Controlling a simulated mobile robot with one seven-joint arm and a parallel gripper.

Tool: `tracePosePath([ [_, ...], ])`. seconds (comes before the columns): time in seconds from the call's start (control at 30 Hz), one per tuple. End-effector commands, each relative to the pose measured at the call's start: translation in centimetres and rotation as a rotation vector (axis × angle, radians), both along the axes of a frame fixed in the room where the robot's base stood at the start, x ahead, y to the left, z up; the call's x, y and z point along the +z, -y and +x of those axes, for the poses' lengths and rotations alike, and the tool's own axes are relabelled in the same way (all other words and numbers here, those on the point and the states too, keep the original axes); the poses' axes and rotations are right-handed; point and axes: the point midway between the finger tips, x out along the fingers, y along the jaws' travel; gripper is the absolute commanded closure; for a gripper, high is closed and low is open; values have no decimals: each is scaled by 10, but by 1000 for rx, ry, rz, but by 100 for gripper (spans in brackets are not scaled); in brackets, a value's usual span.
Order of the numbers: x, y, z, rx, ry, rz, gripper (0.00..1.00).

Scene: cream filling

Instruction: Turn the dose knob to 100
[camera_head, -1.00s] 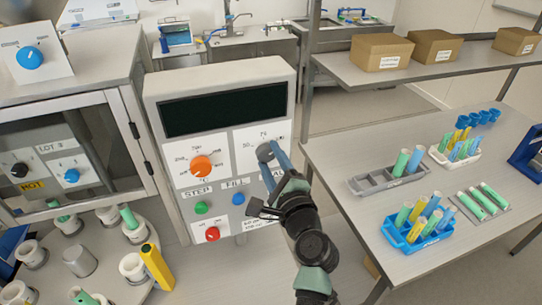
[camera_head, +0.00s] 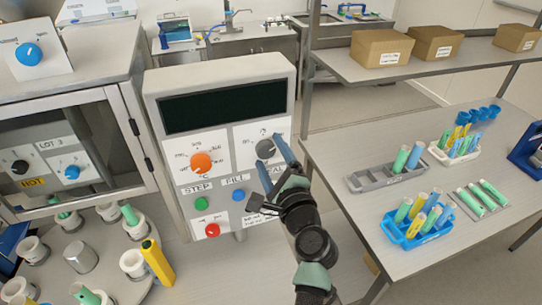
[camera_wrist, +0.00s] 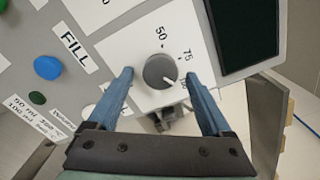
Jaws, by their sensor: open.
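The grey dose knob (camera_head: 265,149) is on the right white plate of the control panel. In the wrist view the dose knob (camera_wrist: 160,71) shows a white pointer mark aimed to the lower right, toward a label partly hidden by the right finger. The labels 50 and 75 are readable above and right of it. My gripper (camera_head: 268,157) is open in front of the knob. In the wrist view my gripper (camera_wrist: 157,75) has its blue fingers on either side of the knob, with gaps on both sides. I cannot tell the depth between fingertips and panel.
An orange knob (camera_head: 201,163), green button (camera_head: 201,202), blue button (camera_head: 238,195) and red knob (camera_head: 212,230) share the panel. The display (camera_head: 225,108) above is dark. A table with tube racks (camera_head: 388,177) is at the right. A glass-fronted cabinet stands left.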

Motion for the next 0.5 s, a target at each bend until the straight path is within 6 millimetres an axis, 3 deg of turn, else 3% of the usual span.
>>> tracePosePath([
  [0.27, -2, 6, -15, -2, 1, -3, 16],
  [0.5, -4, 18, -56, -2, 0, -2, 16],
])
